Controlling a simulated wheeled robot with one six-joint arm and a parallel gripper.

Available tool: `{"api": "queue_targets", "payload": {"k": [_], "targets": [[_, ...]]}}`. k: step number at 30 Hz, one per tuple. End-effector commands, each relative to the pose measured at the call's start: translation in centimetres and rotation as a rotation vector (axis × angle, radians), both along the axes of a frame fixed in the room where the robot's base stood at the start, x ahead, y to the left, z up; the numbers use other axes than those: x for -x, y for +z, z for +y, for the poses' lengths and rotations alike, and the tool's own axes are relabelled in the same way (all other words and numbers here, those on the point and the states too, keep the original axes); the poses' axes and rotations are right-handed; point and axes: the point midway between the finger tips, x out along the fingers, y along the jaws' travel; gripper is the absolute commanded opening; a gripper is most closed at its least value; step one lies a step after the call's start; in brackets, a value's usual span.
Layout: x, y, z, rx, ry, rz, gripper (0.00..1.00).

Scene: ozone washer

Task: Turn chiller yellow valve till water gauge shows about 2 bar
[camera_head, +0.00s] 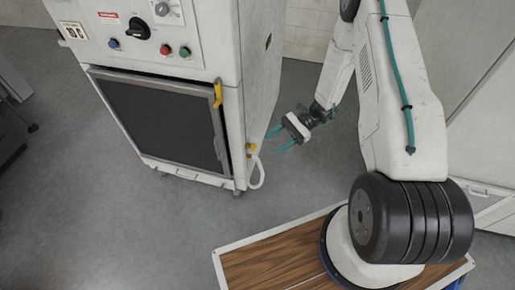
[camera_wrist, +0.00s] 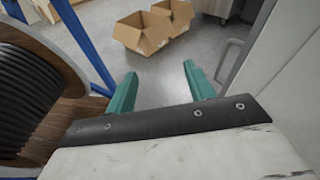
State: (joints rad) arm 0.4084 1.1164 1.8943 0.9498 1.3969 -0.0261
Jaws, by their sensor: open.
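The white machine (camera_head: 215,40) stands at the left in the head view, with a dark front door. A small yellow valve (camera_head: 250,148) sits low on its right front edge, above a white looped hose (camera_head: 257,172). A round gauge (camera_head: 162,9) shows at the top of its panel; its reading is too small to tell. My gripper (camera_head: 273,143) has teal fingers, is open and empty, and hangs just right of the yellow valve in the picture, apart from it. In the wrist view the open fingers (camera_wrist: 160,70) have nothing between them, and the valve is not visible.
A yellow handle (camera_head: 217,93) is on the door's right edge. The wrist view shows open cardboard boxes (camera_wrist: 143,33) on the floor, a black cable spool (camera_wrist: 35,95) at left and a grey cabinet (camera_wrist: 250,60) at right. Grey floor is clear around the machine's front.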

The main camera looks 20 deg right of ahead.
Motion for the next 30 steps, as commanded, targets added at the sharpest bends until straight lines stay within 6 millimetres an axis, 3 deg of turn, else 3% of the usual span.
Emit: {"api": "queue_targets", "payload": {"k": [1,9,15,19,22,30], "targets": [[-0.1,-2.5,0.0,-0.029,-0.057,0.033,0.53],[-1.6,-14.3,-0.1,-0.163,-0.404,0.146,0.53],[-3.7,-20.5,-1.0,-0.228,-0.649,0.156,0.53],[-7.6,-20.6,-3.1,-0.254,-0.772,0.088,0.53],[-8.9,-20.3,-3.8,-0.267,-0.819,0.064,0.53],[-10.9,-20.1,-1.2,-0.275,-0.825,0.058,0.53]]}}
